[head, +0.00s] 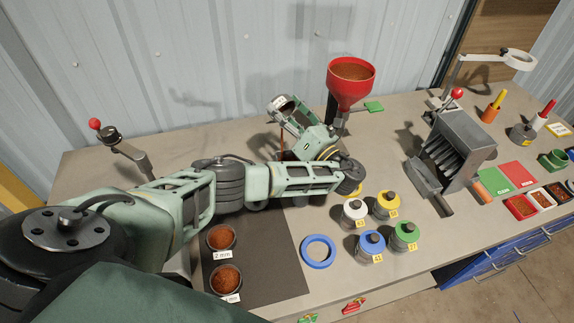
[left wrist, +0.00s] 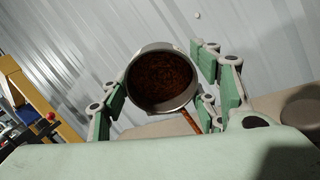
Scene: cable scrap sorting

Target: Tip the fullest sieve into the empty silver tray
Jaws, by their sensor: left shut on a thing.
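My left gripper (head: 291,116) is shut on a round metal sieve (head: 283,102), raised over the back of the bench and tilted. In the left wrist view the sieve (left wrist: 162,104) sits between the gripper's fingers (left wrist: 160,93), with dark brown granules inside. A thin copper-brown streak (head: 281,143) runs down below the sieve, like falling granules. Two more sieves, the 2 mm one (head: 221,237) and another labelled one (head: 226,279), stand on the dark mat holding reddish granules. I cannot make out the silver tray; my left arm covers the bench below. My right gripper is out of view.
A red funnel (head: 350,84) with granules stands behind the gripper, to its right. Several coloured-lid jars (head: 371,243) and a blue ring (head: 318,251) lie in front. A grey riffle splitter (head: 455,150) and small sample trays (head: 521,207) occupy the right.

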